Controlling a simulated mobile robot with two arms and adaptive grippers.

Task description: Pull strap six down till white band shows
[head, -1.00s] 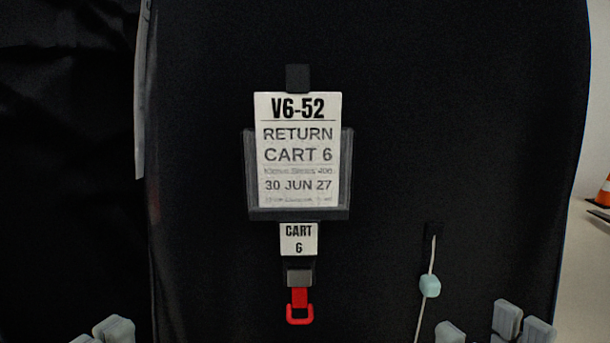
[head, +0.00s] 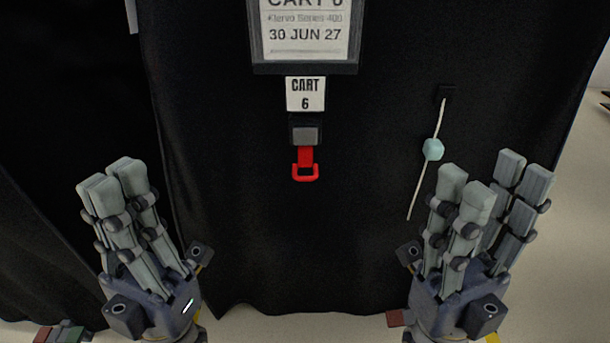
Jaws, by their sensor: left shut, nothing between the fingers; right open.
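A red strap (head: 305,157) with a loop handle at its lower end hangs from a black and grey buckle (head: 305,134) on the black cover. A white tag (head: 305,94) reading "CART 6" sits just above the buckle. No white band shows on the strap. My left gripper (head: 118,178) is shut and empty, low and left of the strap, apart from it. My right gripper (head: 495,180) is open and empty, low and right of the strap, apart from it. Both grippers point upward in the head view.
A framed card (head: 305,30) for cart 6 hangs above, its top cut off. A pale cord (head: 427,177) with a light blue bead (head: 433,149) hangs right of the strap, near my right gripper. The black cover (head: 270,240) between the grippers is clear. Pale floor shows below.

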